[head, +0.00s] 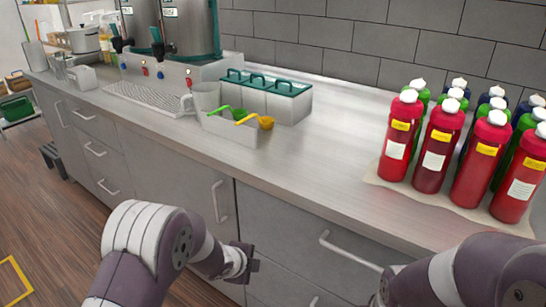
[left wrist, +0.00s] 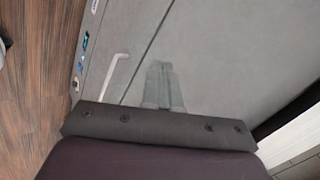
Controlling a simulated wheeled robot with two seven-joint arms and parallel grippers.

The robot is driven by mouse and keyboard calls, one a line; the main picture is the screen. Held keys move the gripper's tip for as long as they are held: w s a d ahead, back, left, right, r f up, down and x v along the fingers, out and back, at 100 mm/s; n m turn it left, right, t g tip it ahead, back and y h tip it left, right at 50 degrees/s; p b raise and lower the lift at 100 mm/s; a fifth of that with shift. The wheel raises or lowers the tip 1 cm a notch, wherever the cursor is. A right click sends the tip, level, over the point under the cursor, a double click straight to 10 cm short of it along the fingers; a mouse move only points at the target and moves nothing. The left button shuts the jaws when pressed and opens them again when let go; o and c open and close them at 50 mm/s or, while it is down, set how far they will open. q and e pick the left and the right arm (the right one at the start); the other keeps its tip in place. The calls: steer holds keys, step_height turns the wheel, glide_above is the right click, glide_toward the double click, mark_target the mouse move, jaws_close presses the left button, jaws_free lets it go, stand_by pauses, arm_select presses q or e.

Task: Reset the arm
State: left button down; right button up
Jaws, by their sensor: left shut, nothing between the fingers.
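My left gripper (head: 248,266) is in the head view, low in front of the grey cabinet fronts and below the counter edge. It is shut and empty, apart from any object. The left wrist view shows its dark mount and narrow grey fingers (left wrist: 164,86) against a grey cabinet face. My right arm (head: 470,275) shows at the bottom right of the head view, bent inward. Its gripper cannot be made out at the frame's lower edge.
The steel counter (head: 320,160) carries red bottles (head: 433,146) with others behind them, a lidded container (head: 263,94), a bin with green and yellow scoops (head: 230,130), and dispensers (head: 190,30). Cabinet handles (head: 345,250) stick out near my arms. The counter's middle front is clear.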

arm_select(q)
steer(key=s+a+r+n+g+y, duration=0.25)
steer(key=s+a+n, duration=0.35)
steer(key=s+n, duration=0.5)
steer(key=s+a+r+n+g+y, duration=0.1)
steer(key=s+a+r+n+g, duration=0.35)
steer(key=s+n, duration=0.65)
step_height(320, 180, up, 14)
steer(key=s+a+m+t+p, duration=0.1)
steer(key=s+p, duration=0.1)
steer(key=p, duration=1)
steer(key=shift+f+p, duration=0.15)
steer(key=shift+p, duration=0.25)
steer(key=shift+w, duration=0.1)
